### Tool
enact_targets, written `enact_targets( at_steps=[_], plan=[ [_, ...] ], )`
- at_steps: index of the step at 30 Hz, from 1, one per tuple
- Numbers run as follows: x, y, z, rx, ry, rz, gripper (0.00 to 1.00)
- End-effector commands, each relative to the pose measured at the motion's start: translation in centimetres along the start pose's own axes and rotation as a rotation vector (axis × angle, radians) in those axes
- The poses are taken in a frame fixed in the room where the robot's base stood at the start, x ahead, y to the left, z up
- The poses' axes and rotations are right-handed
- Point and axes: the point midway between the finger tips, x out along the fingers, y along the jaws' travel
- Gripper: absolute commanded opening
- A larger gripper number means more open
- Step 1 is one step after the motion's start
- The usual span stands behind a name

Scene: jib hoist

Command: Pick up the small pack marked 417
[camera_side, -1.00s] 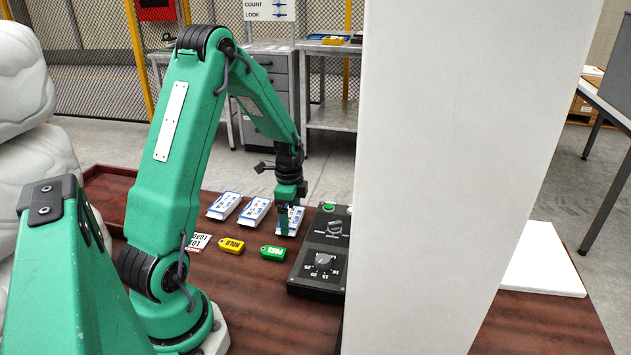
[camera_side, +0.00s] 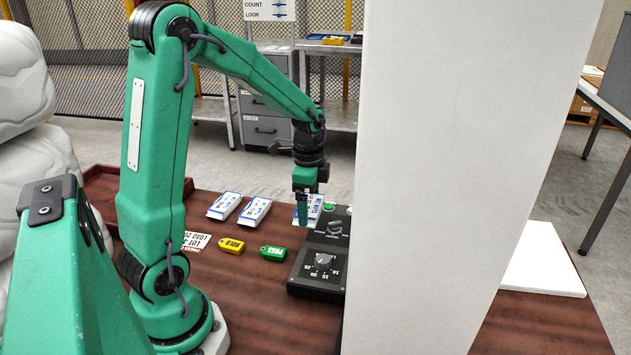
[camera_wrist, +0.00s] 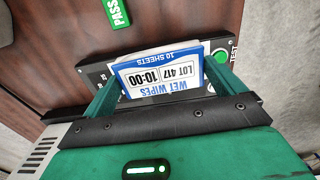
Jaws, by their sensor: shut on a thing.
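The small pack marked LOT 417 (camera_wrist: 161,77) is white and blue and reads WET WIPES, 10 SHEETS and 10:00 in the wrist view. My gripper (camera_wrist: 160,88) has a green finger on each side of it and is shut on it. In the side view the pack (camera_side: 315,207) hangs at my gripper (camera_side: 304,214), at the far end of the black device. The fingers hide part of it there. Two similar packs, a left one (camera_side: 224,206) and a right one (camera_side: 255,211), lie on the table to the left; their lot numbers are not legible.
The black device (camera_side: 318,262) has a dial and a green TEST button (camera_wrist: 220,56). A yellow HOLD tag (camera_side: 231,246), a green PASS tag (camera_side: 273,253) and a printed card (camera_side: 197,241) lie nearby. A white pillar (camera_side: 450,150) blocks the view on the right.

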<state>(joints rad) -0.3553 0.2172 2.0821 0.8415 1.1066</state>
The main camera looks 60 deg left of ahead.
Motion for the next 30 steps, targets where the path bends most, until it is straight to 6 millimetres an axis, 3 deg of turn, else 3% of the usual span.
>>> enact_targets(
  at_steps=[9,30],
  plan=[
    [-1.3,1.6,-1.5,0.0,0.0,0.0,0.72],
    [-1.4,1.6,-1.7,-0.008,0.0,0.0,0.72]
  ],
)
